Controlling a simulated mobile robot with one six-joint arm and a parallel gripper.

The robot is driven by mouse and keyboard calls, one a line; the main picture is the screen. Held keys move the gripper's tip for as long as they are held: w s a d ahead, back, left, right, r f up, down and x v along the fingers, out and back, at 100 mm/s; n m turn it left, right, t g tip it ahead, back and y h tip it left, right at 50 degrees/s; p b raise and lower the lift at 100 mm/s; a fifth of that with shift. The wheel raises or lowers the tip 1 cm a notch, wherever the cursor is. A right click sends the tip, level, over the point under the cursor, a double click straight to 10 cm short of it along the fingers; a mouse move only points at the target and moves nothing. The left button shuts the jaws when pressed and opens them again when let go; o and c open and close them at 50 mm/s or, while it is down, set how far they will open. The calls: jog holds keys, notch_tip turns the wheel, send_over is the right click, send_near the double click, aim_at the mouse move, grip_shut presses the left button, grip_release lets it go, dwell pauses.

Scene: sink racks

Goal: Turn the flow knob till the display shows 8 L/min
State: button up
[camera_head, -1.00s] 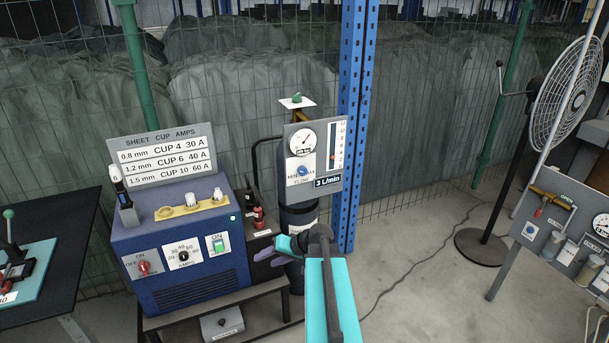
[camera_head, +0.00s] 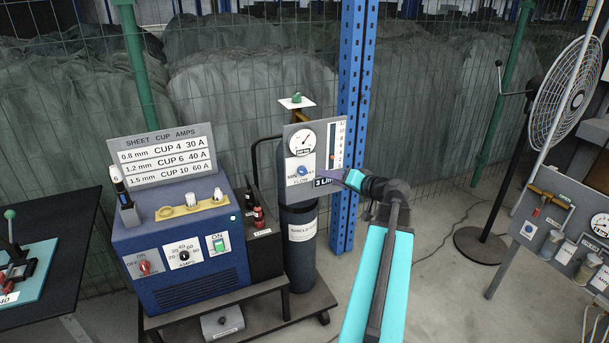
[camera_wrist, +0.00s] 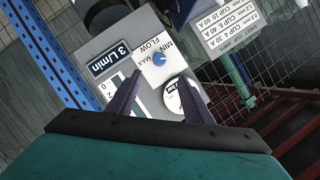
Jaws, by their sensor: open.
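The blue flow knob (camera_head: 302,171) sits on a grey panel (camera_head: 297,198) between the MIN and MAX marks. It also shows in the wrist view (camera_wrist: 159,58). The display (camera_wrist: 109,58) reads 3 L/min in the wrist view; in the head view my gripper partly covers it. My gripper (camera_head: 338,178) is open and empty, to the right of the knob in the head view. In the wrist view its purple fingers (camera_wrist: 160,78) point toward the panel, with the knob ahead between them. I see no contact with the knob.
A round gauge (camera_head: 301,141) and a vertical scale (camera_head: 335,145) share the panel. A gas cylinder (camera_head: 301,260) stands below. A blue machine (camera_head: 175,240) with a sign is at left, and a blue post (camera_head: 352,110) stands behind the panel.

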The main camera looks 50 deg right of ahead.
aim_at(303, 172)
jog(key=shift+w, duration=0.1)
jog(key=shift+p+x, duration=2.35)
jog(key=shift+x, duration=4.45)
